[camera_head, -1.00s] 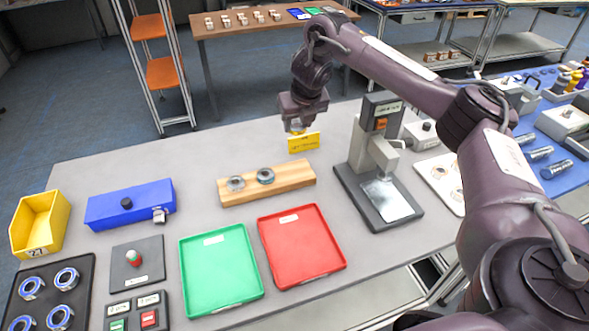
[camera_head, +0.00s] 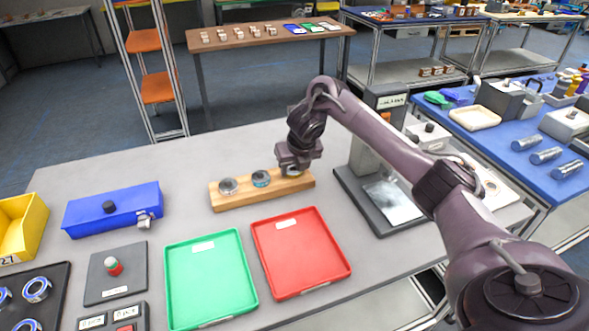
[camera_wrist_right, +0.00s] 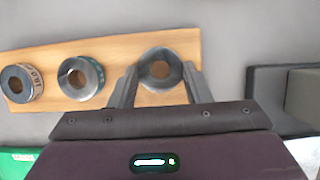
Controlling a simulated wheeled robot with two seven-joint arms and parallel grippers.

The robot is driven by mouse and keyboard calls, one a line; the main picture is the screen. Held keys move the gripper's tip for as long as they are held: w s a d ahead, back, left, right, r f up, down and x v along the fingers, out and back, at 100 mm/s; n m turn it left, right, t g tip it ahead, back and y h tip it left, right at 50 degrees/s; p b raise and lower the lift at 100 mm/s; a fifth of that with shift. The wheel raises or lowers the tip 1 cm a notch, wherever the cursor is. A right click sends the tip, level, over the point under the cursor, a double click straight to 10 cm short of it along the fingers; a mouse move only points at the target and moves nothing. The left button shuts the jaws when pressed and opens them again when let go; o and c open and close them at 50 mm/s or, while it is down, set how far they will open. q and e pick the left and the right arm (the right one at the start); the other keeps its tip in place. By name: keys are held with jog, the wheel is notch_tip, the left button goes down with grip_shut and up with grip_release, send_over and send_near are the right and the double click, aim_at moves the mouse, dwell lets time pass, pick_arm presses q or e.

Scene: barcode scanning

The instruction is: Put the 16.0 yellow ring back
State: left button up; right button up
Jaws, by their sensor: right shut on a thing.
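My right gripper (camera_head: 296,165) is at the right end of the wooden holder (camera_head: 240,200). In the right wrist view its fingers (camera_wrist_right: 160,74) are shut on a grey ring (camera_wrist_right: 160,55), seen from above. The ring is over the holder's right end; whether it touches the wood cannot be told. No yellow marking shows on it in the wrist view. Two other rings sit on the holder, one at the left (camera_head: 228,186) and a teal-sided one (camera_head: 260,179) in the middle. My left gripper is out of view.
A green tray (camera_head: 210,278) and a red tray (camera_head: 300,252) lie in front of the holder. A scanner stand (camera_head: 365,150) stands to the right, close to my arm. A blue box (camera_head: 112,208) is at the left. The table behind the holder is clear.

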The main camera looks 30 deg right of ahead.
jog(key=shift+r, duration=0.1)
jog(key=shift+f, duration=0.2)
jog(key=o, duration=1.2)
jog(key=p+v, duration=0.7)
jog(key=v, duration=0.5)
jog(key=shift+s+r, duration=0.15)
jog(key=shift+r, duration=0.05)
jog(key=shift+f, duration=0.1)
